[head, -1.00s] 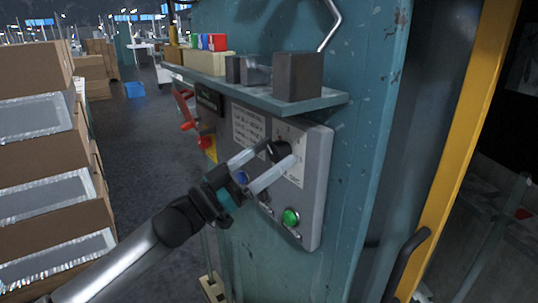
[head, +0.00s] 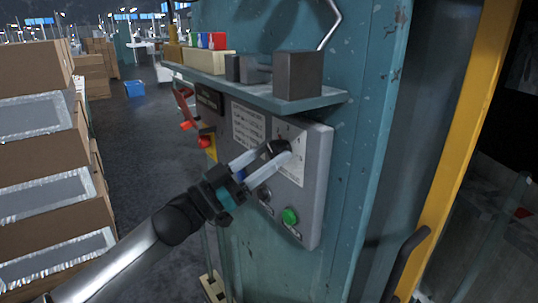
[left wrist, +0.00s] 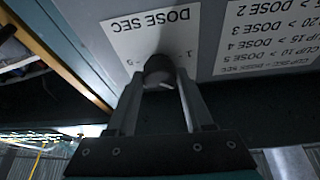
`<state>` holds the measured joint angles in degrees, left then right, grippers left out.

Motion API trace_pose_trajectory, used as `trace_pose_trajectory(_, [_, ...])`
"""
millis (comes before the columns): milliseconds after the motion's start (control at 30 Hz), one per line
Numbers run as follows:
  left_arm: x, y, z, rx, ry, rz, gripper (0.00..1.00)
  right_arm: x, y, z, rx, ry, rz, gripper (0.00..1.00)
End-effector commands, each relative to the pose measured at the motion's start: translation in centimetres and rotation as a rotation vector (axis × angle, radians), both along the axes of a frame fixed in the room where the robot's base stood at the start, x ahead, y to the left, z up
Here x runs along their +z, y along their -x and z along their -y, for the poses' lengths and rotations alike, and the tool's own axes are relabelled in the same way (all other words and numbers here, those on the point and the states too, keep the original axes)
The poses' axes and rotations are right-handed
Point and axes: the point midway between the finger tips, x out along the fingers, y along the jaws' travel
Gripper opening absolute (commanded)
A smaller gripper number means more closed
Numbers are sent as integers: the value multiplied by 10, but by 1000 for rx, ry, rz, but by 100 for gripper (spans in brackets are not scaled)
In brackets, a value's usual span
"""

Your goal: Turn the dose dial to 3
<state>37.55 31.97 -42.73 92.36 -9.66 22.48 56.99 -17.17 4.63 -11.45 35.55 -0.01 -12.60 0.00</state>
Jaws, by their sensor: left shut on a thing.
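The dose dial (head: 275,147) is a dark round knob on the white "DOSE SEC" plate (head: 293,168) of the grey control panel. My left gripper (head: 279,154) is shut on the dial, one finger on each side. In the left wrist view the dial (left wrist: 158,68) sits between the fingertips, with a small pale mark on its near face. The plate (left wrist: 130,38) appears upside down there; the fingers and dial hide part of its scale, so I cannot tell which number the dial points to. My right gripper is not in view.
A green button (head: 290,216) and a dark knob (head: 264,194) sit below the dial. A printed dose chart (head: 249,127) is beside it. A shelf (head: 325,99) with dark blocks juts out above. Stacked cardboard boxes (head: 35,155) stand at left.

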Motion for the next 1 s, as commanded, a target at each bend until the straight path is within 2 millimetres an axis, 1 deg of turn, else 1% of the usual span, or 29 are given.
trace_pose_trajectory(267, [0, -1, -1, -1, -66, 88, 0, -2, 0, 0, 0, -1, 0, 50])
trace_pose_trajectory(800, [2, -2, -1, -2, -334, 463, 0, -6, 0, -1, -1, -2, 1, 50])
trace_pose_trajectory(1000, [3, -2, -1, -2, -417, 576, 0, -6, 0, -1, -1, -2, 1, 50])
